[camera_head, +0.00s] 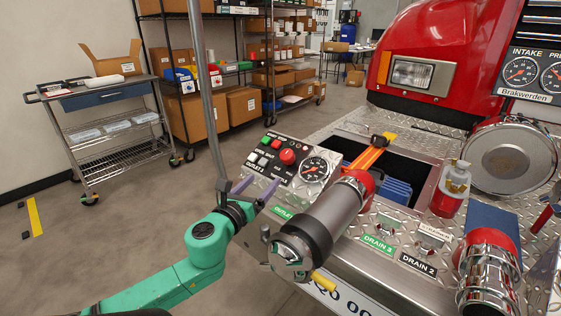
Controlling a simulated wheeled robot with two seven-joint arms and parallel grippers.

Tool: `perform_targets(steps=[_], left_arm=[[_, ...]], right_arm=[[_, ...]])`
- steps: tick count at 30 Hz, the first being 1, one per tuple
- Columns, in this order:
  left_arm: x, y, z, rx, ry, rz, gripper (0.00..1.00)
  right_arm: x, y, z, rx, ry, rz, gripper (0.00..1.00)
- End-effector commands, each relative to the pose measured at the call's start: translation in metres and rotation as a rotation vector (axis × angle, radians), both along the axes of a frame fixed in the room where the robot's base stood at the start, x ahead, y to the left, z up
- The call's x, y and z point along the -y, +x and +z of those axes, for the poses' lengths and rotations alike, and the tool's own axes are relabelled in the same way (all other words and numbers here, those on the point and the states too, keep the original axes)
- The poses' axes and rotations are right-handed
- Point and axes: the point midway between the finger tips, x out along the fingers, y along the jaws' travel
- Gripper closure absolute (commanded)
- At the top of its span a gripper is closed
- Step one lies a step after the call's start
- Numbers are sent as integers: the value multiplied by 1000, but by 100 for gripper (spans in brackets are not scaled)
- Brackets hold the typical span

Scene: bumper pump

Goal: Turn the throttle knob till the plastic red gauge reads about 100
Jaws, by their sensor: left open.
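The control panel (300,181) sits at the left end of the truck's metal bumper. A red round knob (288,156) stands out from it, likely the throttle knob. A round gauge (314,170) with a dark face is right of the knob; its reading is too small to tell. My left gripper (254,187), on a green arm, is open with two purplish fingers. It appears in front of the panel's lower left edge, apart from the knob, with nothing visible between its fingers. My right gripper is not in view.
A large metal outlet pipe (325,222) with a red collar lies right of my left gripper. The intake gauge (520,72) is at upper right.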

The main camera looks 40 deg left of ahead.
Motion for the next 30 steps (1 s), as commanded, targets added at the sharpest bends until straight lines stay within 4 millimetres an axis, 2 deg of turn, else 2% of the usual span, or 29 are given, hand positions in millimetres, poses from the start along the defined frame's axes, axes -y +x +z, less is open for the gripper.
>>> perform_targets(steps=[2, 5, 8, 12, 15, 19, 24, 30], left_arm=[[12, 2, 9, 15, 55, -26, 16], [11, 10, 12, 17, 65, -30, 16], [5, 29, 13, 19, 67, -30, 16], [-5, 66, 12, 20, 68, -28, 16], [-14, 90, 12, 20, 68, -24, 16], [-20, 112, 11, 20, 65, -24, 16], [-26, 130, 12, 19, 55, -22, 16], [-29, 140, 12, 16, 58, -23, 16]], right_arm=[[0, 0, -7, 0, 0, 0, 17], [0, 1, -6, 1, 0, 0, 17], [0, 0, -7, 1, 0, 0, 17], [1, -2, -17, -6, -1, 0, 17], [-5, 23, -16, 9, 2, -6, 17], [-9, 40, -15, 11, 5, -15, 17], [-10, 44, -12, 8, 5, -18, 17], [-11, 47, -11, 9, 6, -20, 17]])
